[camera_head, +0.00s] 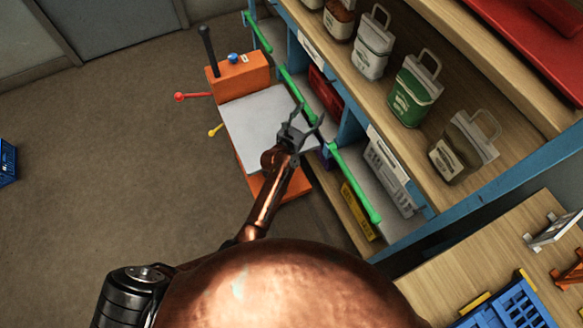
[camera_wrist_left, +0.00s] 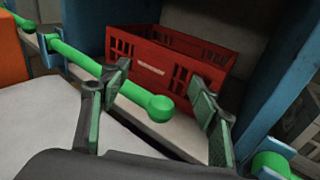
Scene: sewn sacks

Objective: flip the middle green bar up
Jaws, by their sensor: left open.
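The middle green bar (camera_head: 289,83) lies along the front of the lower shelf compartment, beside the red crate. In the left wrist view the bar (camera_wrist_left: 135,92) runs from a hinge at the upper left to a round knob end. My left gripper (camera_head: 309,113) is open at the knob end. In its wrist view the fingers of the left gripper (camera_wrist_left: 161,75) appear on either side of the knob, with nothing clamped. I cannot tell whether a finger touches the bar. My right gripper is not in view.
Other green bars lie above (camera_head: 257,32) and below (camera_head: 354,183) along the shelf front. A red crate (camera_wrist_left: 165,58) sits behind the middle bar. An orange cart with a grey top (camera_head: 262,125) stands below my gripper. Sacks (camera_head: 412,92) stand on the upper shelf.

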